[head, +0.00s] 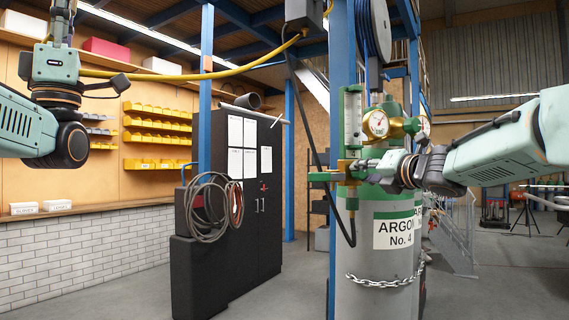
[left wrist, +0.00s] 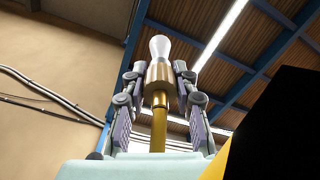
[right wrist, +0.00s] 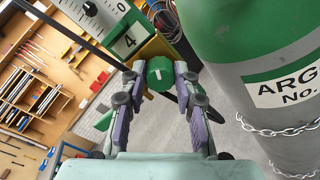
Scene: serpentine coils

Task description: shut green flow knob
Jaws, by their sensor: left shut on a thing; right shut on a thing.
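The green flow knob (right wrist: 160,72) has a white mark on its face and sits below the scaled flowmeter (right wrist: 100,14) in the right wrist view. My right gripper (right wrist: 160,78) has its fingers on both sides of the knob, shut on it. In the head view my right gripper (head: 372,167) reaches in from the right below the flowmeter tube (head: 352,118) and mostly hides the knob. My left gripper (left wrist: 160,88) is shut on a brass torch with a white nozzle (left wrist: 159,50), pointing up. In the head view the left gripper is cut off by the top edge.
The argon cylinder (head: 380,255), with a chain (head: 385,282) around it, stands under the regulator gauge (head: 378,122). A blue post (head: 342,60) rises beside it. A yellow hose (head: 190,75) crosses the upper left. A black cabinet (head: 262,220) and coiled cables (head: 215,202) stand left.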

